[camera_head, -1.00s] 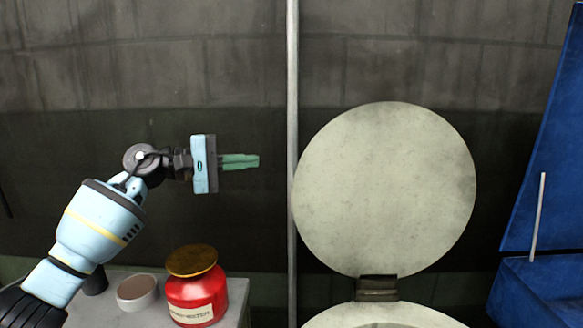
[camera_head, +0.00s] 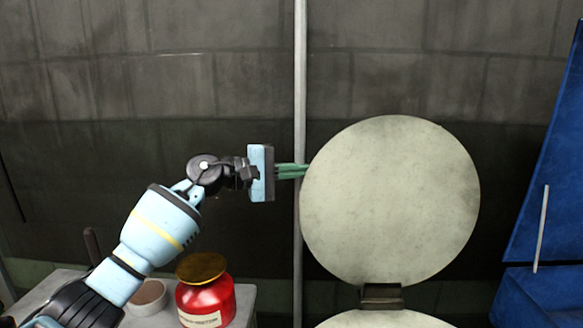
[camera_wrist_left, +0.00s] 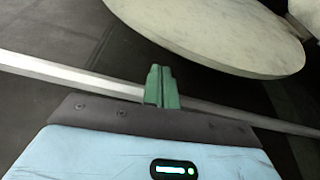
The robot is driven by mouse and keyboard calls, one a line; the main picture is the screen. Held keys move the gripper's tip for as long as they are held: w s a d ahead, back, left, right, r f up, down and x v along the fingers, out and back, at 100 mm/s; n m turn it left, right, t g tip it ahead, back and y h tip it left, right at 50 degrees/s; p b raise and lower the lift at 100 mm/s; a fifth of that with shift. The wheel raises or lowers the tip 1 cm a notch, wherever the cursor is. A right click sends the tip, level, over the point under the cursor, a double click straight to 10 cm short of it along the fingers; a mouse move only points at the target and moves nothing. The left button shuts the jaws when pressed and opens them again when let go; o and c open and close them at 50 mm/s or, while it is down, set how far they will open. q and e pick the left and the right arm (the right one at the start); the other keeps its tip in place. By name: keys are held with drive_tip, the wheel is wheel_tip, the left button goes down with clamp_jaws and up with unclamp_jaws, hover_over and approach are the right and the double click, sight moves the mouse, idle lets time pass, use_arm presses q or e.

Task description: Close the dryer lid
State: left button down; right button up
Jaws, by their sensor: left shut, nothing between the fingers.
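The dryer lid (camera_head: 390,200) is a round, pale, stained disc. It stands raised on a dark hinge (camera_head: 381,296) above the pale dryer top (camera_head: 378,319), which the lower picture edge cuts off. My left gripper (camera_head: 305,170) is shut and empty. Its green fingers point right, at the lid's upper left edge. In the left wrist view the fingers (camera_wrist_left: 161,86) are together, and the lid (camera_wrist_left: 215,35) shows beyond them at the upper right. I cannot tell whether the fingertips lie behind the rim. My right gripper is not in view.
A thin grey vertical pole (camera_head: 299,85) stands left of the lid, near my gripper. A red jar (camera_head: 207,303) with a brown top and a small bowl (camera_head: 149,298) sit on a grey table at the lower left. A blue machine (camera_head: 548,190) stands at the right.

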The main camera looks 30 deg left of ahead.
use_arm(q)
drive_tip(key=shift+s+d+r+p, duration=0.15)
drive_tip(key=shift+s+d, duration=0.1)
drive_tip(key=shift+s, duration=0.3)
drive_tip(key=shift+s+d+f+p, duration=0.1)
drive_tip(key=shift+s+d+p, duration=0.1)
drive_tip(key=shift+s, duration=0.3)
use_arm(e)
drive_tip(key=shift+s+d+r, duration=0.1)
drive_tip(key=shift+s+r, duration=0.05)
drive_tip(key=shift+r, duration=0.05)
